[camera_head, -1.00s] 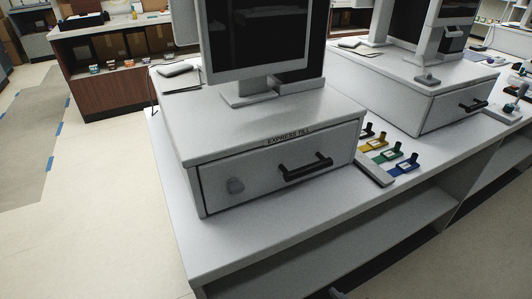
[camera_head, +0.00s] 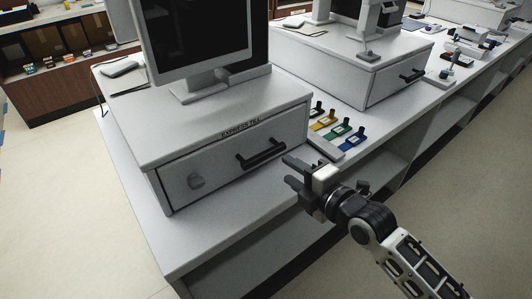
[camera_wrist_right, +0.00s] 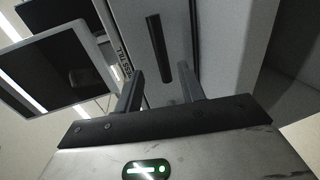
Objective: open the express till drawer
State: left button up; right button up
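The express till (camera_head: 215,115) is a grey box labelled "EXPRESS TILL", standing on the counter with a monitor on top. My left gripper is not in view.
Coloured tags (camera_head: 330,128) stand on a holder right of the till. A second till (camera_head: 365,75) with its own handle is behind it. The counter's front edge (camera_head: 225,245) runs below the drawer. Open floor (camera_head: 80,190) lies to the left.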

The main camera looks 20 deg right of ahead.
aim_at(269, 157)
jog(key=x, duration=1)
jog(key=shift+c, duration=0.2)
grip_shut()
jog(key=shift+f, duration=0.1)
